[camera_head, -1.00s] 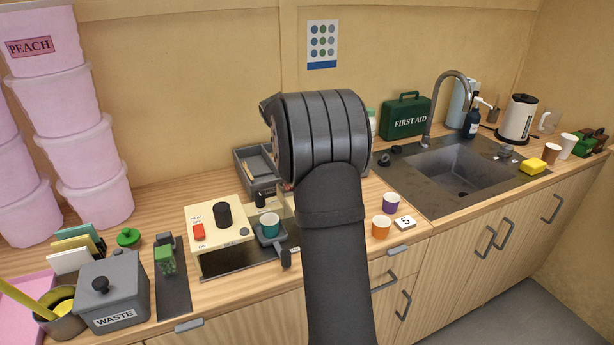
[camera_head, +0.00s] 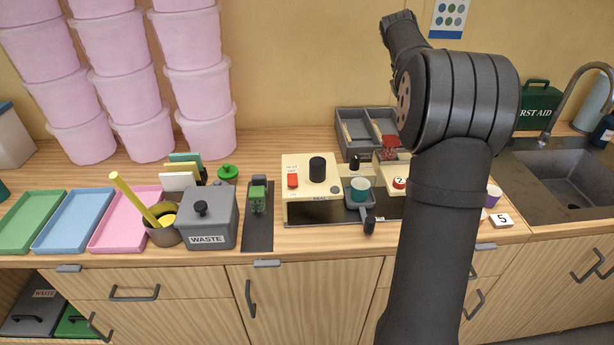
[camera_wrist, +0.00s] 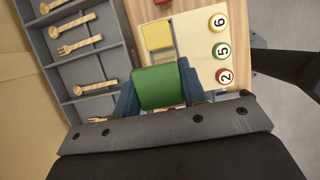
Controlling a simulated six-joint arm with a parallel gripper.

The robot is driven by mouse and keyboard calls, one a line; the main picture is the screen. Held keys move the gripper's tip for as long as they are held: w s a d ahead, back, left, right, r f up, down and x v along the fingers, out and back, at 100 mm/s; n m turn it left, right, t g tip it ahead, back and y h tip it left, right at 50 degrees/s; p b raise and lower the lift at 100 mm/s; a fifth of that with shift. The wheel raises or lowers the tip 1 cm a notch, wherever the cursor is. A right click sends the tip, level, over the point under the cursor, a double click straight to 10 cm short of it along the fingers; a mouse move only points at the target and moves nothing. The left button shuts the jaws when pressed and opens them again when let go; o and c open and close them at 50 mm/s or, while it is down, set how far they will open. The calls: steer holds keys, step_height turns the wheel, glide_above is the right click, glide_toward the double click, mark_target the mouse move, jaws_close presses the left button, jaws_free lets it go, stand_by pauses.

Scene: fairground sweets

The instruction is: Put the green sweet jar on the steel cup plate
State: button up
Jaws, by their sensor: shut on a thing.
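The jar is above the edge of a beige panel; I cannot tell how high. In the head view my gripper and the jar are hidden behind my arm. A dark metal plate (camera_head: 320,212) lies at the foot of the cream sealing machine (camera_head: 320,178). I cannot tell whether it is the steel cup plate. A teal cup (camera_head: 360,188) sits in a handled holder on the machine.
Near the gripper are a grey tray (camera_wrist: 82,85) of wooden forks and spoons and the beige panel (camera_wrist: 195,45) with numbered buttons and a yellow square (camera_wrist: 157,36). The waste bin (camera_head: 210,218), pink tubs (camera_head: 130,98) and coloured trays (camera_head: 72,220) stand left. The sink (camera_head: 575,185) is right.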

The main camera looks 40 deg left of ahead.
steer(key=s+a+f+m+g+h, duration=0.1)
steer(key=s+a+m, duration=0.3)
steer(key=s, duration=0.2)
steer(key=s+a+f+m+g, duration=0.1)
steer(key=s+a+m+g, duration=0.1)
steer(key=s+a+m, duration=0.35)
steer(key=m+g+y, duration=0.2)
steer(key=m+g, duration=0.2)
steer(key=m, duration=0.9)
glide_above(254, 244)
steer(key=w, duration=0.2)
steer(key=f, duration=1.2)
steer(key=shift+a+f, duration=0.3)
steer(key=shift+f, duration=0.05)
steer(key=shift+s+a+f, duration=0.1)
steer(key=shift+f, duration=0.05)
steer(key=shift+f+y, duration=0.3)
steer(key=shift+f, duration=1.6)
steer(key=shift+f, duration=0.15)
